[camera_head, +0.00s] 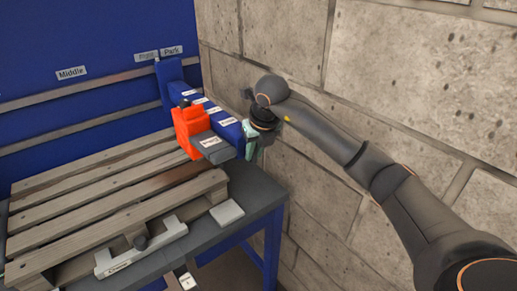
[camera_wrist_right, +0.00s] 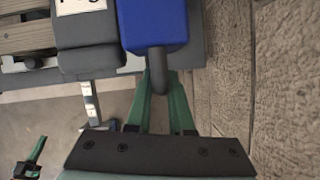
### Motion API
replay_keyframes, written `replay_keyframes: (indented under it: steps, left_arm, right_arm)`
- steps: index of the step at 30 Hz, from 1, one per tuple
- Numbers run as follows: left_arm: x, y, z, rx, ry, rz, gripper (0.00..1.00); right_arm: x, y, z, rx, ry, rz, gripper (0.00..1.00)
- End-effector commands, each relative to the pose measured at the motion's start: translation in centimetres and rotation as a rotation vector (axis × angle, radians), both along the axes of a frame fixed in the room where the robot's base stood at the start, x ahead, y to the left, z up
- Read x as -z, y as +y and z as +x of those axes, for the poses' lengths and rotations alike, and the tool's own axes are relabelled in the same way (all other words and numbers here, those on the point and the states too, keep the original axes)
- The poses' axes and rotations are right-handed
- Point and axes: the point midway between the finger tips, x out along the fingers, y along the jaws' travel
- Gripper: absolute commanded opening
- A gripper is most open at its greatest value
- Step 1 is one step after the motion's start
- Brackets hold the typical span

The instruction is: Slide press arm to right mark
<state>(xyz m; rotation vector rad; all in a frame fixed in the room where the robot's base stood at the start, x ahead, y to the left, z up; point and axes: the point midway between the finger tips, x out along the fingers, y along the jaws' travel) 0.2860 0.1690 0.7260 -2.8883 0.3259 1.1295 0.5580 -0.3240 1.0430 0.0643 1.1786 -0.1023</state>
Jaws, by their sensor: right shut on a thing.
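The press arm (camera_head: 214,118) is a long blue beam with small white labels, reaching out from the blue back panel beside the wall. A bright orange block (camera_head: 190,127) sits on its left side, and a dark grey pad (camera_head: 212,147) with a white label is by the front end. My right gripper (camera_head: 251,143) is at the beam's front end. In the right wrist view, its green fingers (camera_wrist_right: 160,88) are shut on a dark grey handle (camera_wrist_right: 158,62) under the blue end (camera_wrist_right: 153,22).
The back panel carries a "Middle" plate (camera_head: 72,72) and a "Park" plate (camera_head: 171,50); the beam's base is below Park. A wooden pallet (camera_head: 95,185) lies on the table (camera_head: 262,192). A light bracket with a dark knob (camera_head: 140,252) is in front. A stone wall (camera_head: 400,80) stands close right.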

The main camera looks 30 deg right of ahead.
Motion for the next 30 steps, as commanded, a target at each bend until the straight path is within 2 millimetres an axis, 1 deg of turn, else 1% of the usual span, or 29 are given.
replay_keyframes:
  steps: [10,11,18,19,26,30]
  left_arm:
    - [0.0,0.0,0.0,0.001,0.000,0.001,0.00]
    - [0.0,0.0,0.0,0.001,0.000,0.001,0.00]
    - [0.0,0.0,0.0,0.001,0.000,0.001,0.00]
    - [0.0,0.0,0.0,0.001,0.000,0.001,0.00]
    - [0.0,0.0,0.0,0.001,0.000,0.001,0.00]
    - [0.1,0.0,0.0,0.001,0.000,0.001,0.00]
  right_arm:
    - [-0.1,0.0,0.1,0.004,-0.004,-0.001,0.00]
    - [-0.1,0.0,0.1,0.004,-0.004,-0.001,0.21]
    - [-0.1,0.0,0.0,0.004,-0.003,-0.002,0.48]
    - [-0.1,0.0,0.0,0.004,-0.003,-0.002,0.50]
    - [-0.1,0.0,0.0,0.004,-0.003,-0.002,0.50]
    - [-1.1,0.0,-0.3,0.004,-0.006,-0.001,0.50]
